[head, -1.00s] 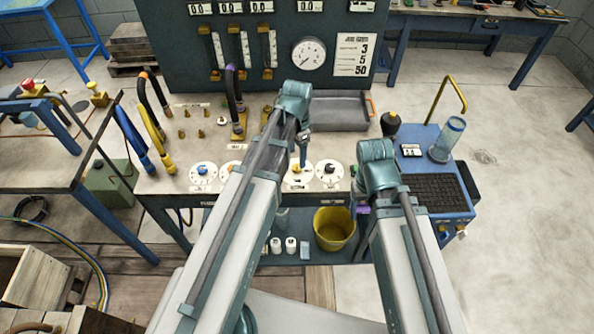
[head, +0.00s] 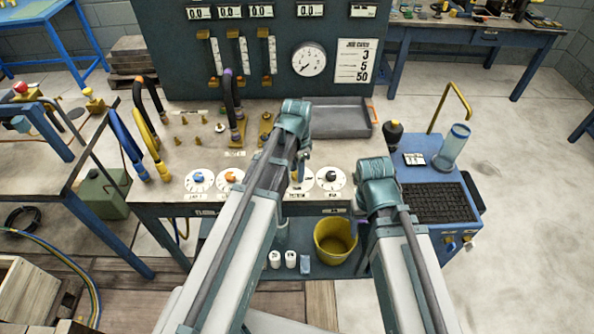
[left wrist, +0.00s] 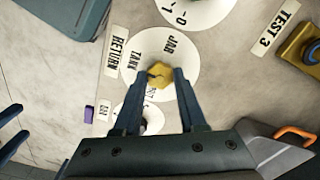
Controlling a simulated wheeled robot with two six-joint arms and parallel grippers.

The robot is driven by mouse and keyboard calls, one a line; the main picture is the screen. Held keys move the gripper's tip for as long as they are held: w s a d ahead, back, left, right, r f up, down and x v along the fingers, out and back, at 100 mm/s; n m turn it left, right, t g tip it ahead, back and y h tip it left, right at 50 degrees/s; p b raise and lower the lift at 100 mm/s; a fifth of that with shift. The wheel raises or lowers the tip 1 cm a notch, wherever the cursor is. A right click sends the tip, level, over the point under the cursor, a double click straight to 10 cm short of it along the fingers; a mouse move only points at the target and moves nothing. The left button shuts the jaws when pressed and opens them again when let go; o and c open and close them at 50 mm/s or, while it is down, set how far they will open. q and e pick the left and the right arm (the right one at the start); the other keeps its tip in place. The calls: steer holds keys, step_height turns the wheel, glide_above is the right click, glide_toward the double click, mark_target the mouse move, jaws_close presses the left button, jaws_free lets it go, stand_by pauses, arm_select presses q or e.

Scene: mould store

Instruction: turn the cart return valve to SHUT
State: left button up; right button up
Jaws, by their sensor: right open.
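The return valve is a brass knob (left wrist: 160,75) on a round white dial (left wrist: 186,62) with a RETURN label (left wrist: 115,53). TANK and JAR are readable on the dial; a third word is partly hidden by a finger. Which word the knob points to is not clear. My left gripper (left wrist: 164,78) has its fingers on either side of the knob, closed against it as far as I can see. In the head view my left gripper (head: 299,178) comes down over this dial. My right gripper (left wrist: 10,128) shows open and empty at the left wrist view's edge.
Dials with blue (head: 198,177), orange (head: 231,176) and black (head: 331,176) knobs sit in the same row. Hoses (head: 140,130) rise at the left. A grey tray (head: 340,130) lies behind. The blue cart (head: 415,185) stands right; a yellow bucket (head: 335,252) is below.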

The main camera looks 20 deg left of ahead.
arm_select(q)
jaws_close()
steer(key=shift+n, duration=0.3)
steer(key=n, duration=0.3)
steer(key=shift+n, duration=0.3)
steer(key=n, duration=0.3)
steer(key=shift+n, duration=0.4)
steer(key=n, duration=0.5)
steer(key=shift+s+n, duration=0.1)
steer(key=shift+n, duration=2.3)
